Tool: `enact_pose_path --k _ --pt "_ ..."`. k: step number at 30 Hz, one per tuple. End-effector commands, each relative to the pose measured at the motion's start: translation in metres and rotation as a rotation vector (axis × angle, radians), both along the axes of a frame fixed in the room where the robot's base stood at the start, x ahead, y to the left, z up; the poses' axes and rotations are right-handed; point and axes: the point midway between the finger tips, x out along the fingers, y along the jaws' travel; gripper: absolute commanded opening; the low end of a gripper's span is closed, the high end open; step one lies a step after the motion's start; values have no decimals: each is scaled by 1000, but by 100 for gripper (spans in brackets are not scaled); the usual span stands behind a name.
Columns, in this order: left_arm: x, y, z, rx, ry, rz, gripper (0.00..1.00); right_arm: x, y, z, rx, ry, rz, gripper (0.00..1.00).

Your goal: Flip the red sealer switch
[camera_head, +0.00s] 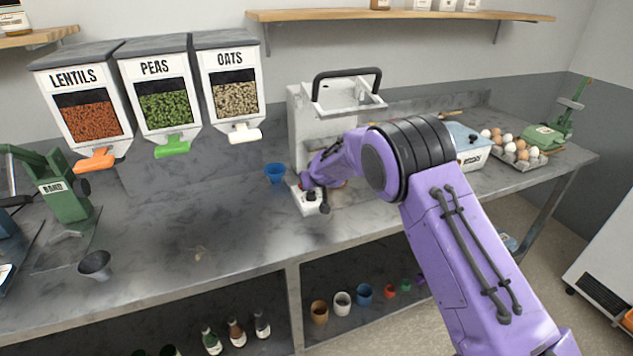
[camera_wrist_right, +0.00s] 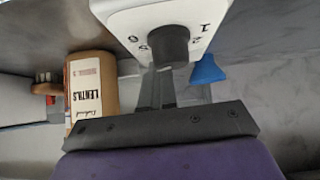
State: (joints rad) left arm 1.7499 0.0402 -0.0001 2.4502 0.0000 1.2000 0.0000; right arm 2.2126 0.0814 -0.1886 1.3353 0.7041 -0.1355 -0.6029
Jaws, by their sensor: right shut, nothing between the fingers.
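The sealer (camera_head: 305,110) is a pale upright machine with a raised black handle (camera_head: 347,84), at the back middle of the counter. Its low white front box (camera_head: 308,205) carries dark controls. In the right wrist view this white box (camera_wrist_right: 120,12) shows a dark round knob (camera_wrist_right: 168,46) with printed numbers around it. My right gripper (camera_wrist_right: 157,88) is shut and empty, its fingers just below the knob in that view; I cannot tell whether they touch the box. No red switch shows clearly; my gripper and wrist hide part of the box. My left gripper is not in view.
A kraft lentils bag (camera_wrist_right: 92,88) lies close to my gripper in the wrist view. Dispensers (camera_head: 165,100) hang at the left, and an egg tray (camera_head: 515,153) sits at the right. The counter's left middle is mostly clear.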

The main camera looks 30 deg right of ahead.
Motion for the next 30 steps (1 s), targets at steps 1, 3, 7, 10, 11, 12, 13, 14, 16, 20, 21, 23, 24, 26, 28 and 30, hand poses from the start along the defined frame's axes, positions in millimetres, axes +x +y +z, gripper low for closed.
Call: enact_pose_path --k 1,3,7,10,11,12,13,14,16,20,21,23,24,26,28,30 --pt "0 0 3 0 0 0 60 1 5 1 2 1 5 0" --pt "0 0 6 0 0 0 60 1 7 3 2 1 5 0" --pt "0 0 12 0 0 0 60 2 13 5 1 0 3 0" --pt "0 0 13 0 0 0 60 2 15 5 1 0 1 0" --pt "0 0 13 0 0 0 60 1 15 4 2 0 1 0" --pt "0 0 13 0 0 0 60 1 15 4 3 0 0 0" --pt "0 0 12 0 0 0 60 1 15 4 3 0 0 0" --pt "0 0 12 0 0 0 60 1 15 4 2 0 -1 0" --pt "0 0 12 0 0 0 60 1 14 4 2 0 -1 0" --pt "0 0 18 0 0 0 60 1 15 9 2 -1 -1 0" --pt "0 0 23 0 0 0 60 1 15 15 3 -1 -1 0" --pt "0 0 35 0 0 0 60 1 16 27 2 -1 -2 0" --pt "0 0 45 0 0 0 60 1 17 37 1 -1 -2 0" --pt "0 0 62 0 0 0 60 0 18 53 1 -1 -4 0" --pt "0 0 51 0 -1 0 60 -7 21 53 0 -2 -5 0" --pt "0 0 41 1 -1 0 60 -20 25 63 1 -5 -6 0"
